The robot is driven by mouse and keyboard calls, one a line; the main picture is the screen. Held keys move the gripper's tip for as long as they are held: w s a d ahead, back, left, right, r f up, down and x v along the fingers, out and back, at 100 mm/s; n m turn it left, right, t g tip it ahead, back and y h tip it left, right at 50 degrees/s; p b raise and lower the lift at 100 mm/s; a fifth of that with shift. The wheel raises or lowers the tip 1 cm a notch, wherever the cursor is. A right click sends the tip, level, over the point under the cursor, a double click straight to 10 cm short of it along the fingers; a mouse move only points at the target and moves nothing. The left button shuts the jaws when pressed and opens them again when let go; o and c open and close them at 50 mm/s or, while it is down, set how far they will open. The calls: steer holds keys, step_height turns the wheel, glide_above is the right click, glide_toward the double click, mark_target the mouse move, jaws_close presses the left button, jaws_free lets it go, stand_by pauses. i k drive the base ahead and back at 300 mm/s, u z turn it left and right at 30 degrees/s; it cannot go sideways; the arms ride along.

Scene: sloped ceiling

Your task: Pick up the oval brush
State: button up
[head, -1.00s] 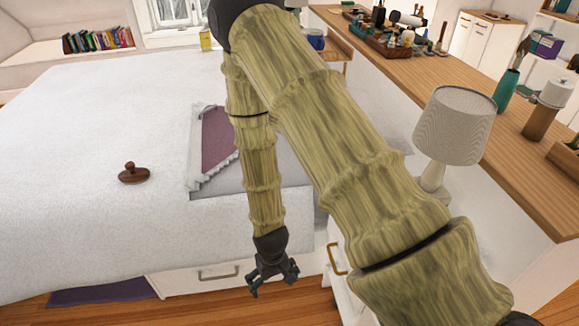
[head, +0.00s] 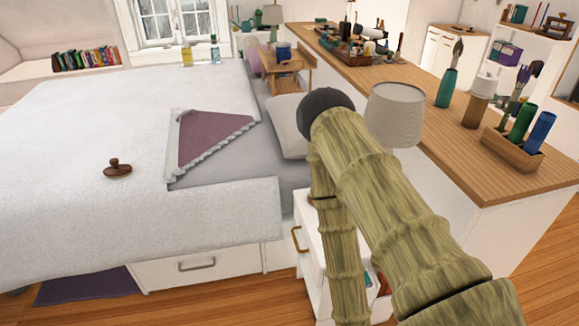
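A dark brown wooden oval piece with a round knob handle, which looks like the oval brush (head: 117,168), lies on the white bed cover (head: 70,215) at the left in the head view. It stands clear of other things, knob upward. My arm reaches in from the lower right, and its forearm runs down past the bottom edge of the picture. My gripper is out of the picture, so its state does not show. My arm is well to the right of the brush and apart from it.
A purple cloth with a frilly edge (head: 215,138) lies on the bed. A lamp (head: 395,115) and a white bedside cabinet (head: 310,255) stand close to my arm. A long wooden counter (head: 440,135) with several items runs along the right. Wooden floor (head: 225,300) shows in front.

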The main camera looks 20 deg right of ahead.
mark_target(117, 171)
steer(key=z, duration=0.15)
steer(key=k, duration=0.4)
steer(key=u, duration=0.9)
steer(key=i, duration=1.3)
steer(key=z, duration=0.9)
steer(key=i, duration=0.85)
steer(key=u, duration=0.35)
steer(key=k, duration=0.6)
steer(key=u, duration=0.7)
